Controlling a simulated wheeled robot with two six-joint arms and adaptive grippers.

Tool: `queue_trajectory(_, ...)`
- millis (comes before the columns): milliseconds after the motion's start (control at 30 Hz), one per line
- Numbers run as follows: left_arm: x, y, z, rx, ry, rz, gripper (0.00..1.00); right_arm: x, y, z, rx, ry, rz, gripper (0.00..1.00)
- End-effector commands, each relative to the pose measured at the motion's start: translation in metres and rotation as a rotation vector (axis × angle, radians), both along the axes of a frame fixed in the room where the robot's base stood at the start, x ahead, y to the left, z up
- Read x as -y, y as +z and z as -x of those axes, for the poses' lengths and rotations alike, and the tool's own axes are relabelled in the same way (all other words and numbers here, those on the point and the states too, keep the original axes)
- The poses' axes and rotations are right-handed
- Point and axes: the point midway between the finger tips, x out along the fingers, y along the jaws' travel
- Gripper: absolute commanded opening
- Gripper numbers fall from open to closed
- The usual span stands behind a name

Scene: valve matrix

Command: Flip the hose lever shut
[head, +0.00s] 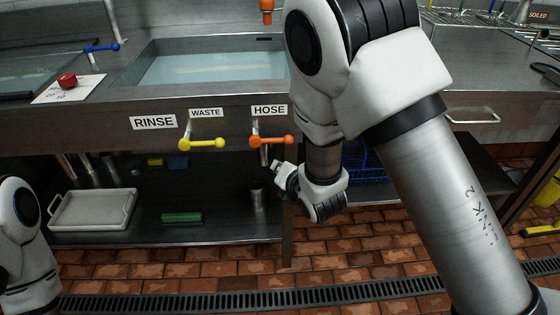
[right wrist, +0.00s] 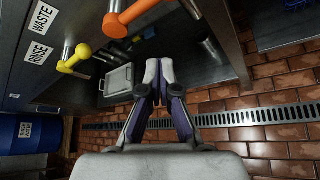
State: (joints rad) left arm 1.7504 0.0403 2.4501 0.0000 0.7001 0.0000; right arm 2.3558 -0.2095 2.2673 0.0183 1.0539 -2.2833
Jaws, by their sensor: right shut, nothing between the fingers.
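The orange hose lever (head: 271,140) is on the sink front under the HOSE label (head: 269,110). It lies roughly level, with its ball end to the right in the head view. In the right wrist view the orange lever (right wrist: 135,14) shows large at the top. My right gripper (head: 277,170) is just below and beside the hose lever, apart from it. In the right wrist view the right gripper (right wrist: 152,64) has its fingertips together with nothing between them. My left gripper is out of view; only part of the left arm shows at the lower left.
The yellow waste lever (head: 202,144) sits to the left under the WASTE label (head: 206,113). The RINSE label (head: 153,122) is further left. A red button (head: 66,80) is on the counter. A grey tray (head: 92,210) lies on the lower shelf.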

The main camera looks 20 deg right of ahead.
Motion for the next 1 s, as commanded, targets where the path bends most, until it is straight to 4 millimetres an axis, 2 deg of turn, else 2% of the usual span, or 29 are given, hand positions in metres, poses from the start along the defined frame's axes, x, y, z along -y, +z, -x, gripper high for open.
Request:
queue_trajectory(100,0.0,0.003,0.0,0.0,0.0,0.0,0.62,-0.005,0.011,0.018,-0.001,0.003,0.003,0.0)
queue_trajectory(233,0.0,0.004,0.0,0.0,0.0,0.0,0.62,-0.008,0.016,0.028,-0.002,0.001,0.002,0.0)
queue_trajectory(700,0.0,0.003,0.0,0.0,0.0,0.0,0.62,-0.008,0.016,0.03,-0.005,0.001,0.001,0.0)
queue_trajectory(767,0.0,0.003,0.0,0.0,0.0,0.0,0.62,-0.008,0.011,0.032,-0.014,0.0,0.001,0.0)
queue_trajectory(867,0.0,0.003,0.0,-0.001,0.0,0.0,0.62,-0.004,-0.02,0.041,-0.079,-0.011,-0.011,0.0)
queue_trajectory(967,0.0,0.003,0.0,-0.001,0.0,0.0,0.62,0.009,-0.083,0.069,-0.217,-0.052,-0.046,0.0)
queue_trajectory(1000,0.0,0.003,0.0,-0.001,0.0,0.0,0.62,0.016,-0.112,0.087,-0.291,-0.077,-0.062,0.0)
